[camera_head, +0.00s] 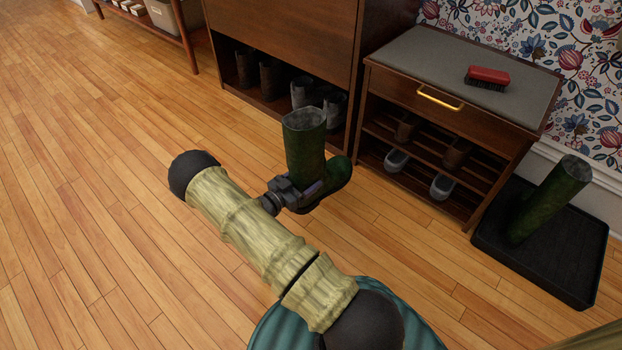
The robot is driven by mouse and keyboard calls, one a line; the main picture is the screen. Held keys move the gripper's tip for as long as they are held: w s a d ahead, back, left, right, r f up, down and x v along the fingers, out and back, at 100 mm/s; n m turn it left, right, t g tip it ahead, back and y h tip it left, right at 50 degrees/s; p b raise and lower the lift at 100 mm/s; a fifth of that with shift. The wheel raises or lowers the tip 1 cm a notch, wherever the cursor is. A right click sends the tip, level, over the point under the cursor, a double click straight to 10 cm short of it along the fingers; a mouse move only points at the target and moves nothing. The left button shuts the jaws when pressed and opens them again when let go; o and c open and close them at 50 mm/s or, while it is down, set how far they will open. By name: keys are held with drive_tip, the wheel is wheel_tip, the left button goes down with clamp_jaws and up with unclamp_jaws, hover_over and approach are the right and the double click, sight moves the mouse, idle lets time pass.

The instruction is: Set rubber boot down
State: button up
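A dark green rubber boot (304,143) is upright in front of the wooden cabinet, its toe pointing right. My gripper (306,191) is at the boot's lower shaft and looks closed around it; the fingers are partly hidden by the boot. Whether the sole touches the floor cannot be told from this angle. A second green rubber boot (549,198) stands on a black boot tray (582,262) at the right, by the wall. The tray's front part is bare.
A shoe bench (405,65) with shoes on its shelves stands between the cabinet (285,30) and the tray. A red brush (488,76) lies on its grey top. Wooden floor (100,190) is open to the left and in front.

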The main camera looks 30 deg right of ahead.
drive_tip(key=a+r+n+t+y+p, duration=0.4)
drive_tip(key=r+p, duration=0.3)
drive_tip(key=r, duration=0.4)
drive_tip(key=w+a+r+n+t+y+p, duration=0.1)
drive_tip(key=a+r+n+t+y+p, duration=0.2)
drive_tip(key=a+r+p, duration=0.3)
drive_tip(key=w+a+r+n+t+y+p, duration=0.1)
drive_tip(key=a+r+n+t+y+p, duration=0.3)
drive_tip(key=r+p, duration=0.6)
wheel_tip(320, 180, up, 6)
drive_tip(key=shift+a+r+n+t+y, duration=0.25)
drive_tip(key=shift+a+t+y, duration=0.35)
drive_tip(key=shift+a+t, duration=0.3)
drive_tip(key=shift+w+f, duration=0.1)
